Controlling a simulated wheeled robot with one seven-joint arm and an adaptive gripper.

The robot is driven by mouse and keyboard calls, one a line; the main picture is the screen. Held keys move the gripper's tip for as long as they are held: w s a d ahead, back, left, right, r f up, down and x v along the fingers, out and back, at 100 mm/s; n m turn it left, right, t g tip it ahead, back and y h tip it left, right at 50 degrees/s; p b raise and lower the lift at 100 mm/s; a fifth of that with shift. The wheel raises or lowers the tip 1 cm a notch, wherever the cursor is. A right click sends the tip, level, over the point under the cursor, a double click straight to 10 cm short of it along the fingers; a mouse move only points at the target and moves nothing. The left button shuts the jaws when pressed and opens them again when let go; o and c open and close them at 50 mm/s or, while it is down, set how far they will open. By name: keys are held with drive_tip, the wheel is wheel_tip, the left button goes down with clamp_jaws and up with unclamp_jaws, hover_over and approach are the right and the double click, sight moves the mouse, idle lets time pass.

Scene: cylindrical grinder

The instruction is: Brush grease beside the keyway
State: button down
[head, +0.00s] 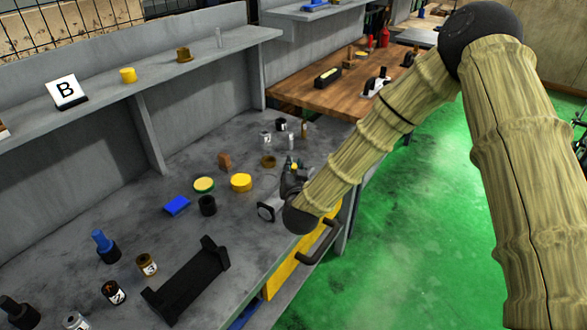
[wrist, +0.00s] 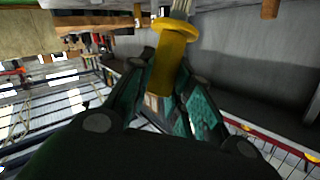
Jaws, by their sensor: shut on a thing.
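My gripper (head: 292,176) is over the grey bench near its front edge, partly hidden by my own arm. In the wrist view, my gripper (wrist: 168,80) is shut on the yellow handle of a brush (wrist: 176,45). The handle has a wide flange, and pale bristles show beyond it at the top edge. A dark cylindrical piece with a pale round end (head: 268,211) lies just below my gripper in the head view. I cannot make out a keyway on it.
A black cradle (head: 188,280), a blue block (head: 176,205), a black cup (head: 207,205) and several small jars stand on the grey bench (head: 75,235). A wooden table (head: 310,88) stands beyond. The green floor is clear.

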drive_tip(key=shift+w+a, duration=0.1)
drive_tip(key=shift+a, duration=0.15)
drive_tip(key=shift+d, duration=0.2)
drive_tip(key=shift+s+d, duration=0.3)
drive_tip(key=shift+d, duration=0.05)
drive_tip(key=shift+w+a, duration=0.1)
drive_tip(key=shift+a, duration=0.05)
drive_tip(key=shift+w+a, duration=0.2)
drive_tip(key=shift+a, duration=0.1)
idle(0.3)
drive_tip(key=shift+s+d+f, duration=0.1)
drive_tip(key=shift+s+d, duration=0.2)
drive_tip(key=shift+d, duration=0.15)
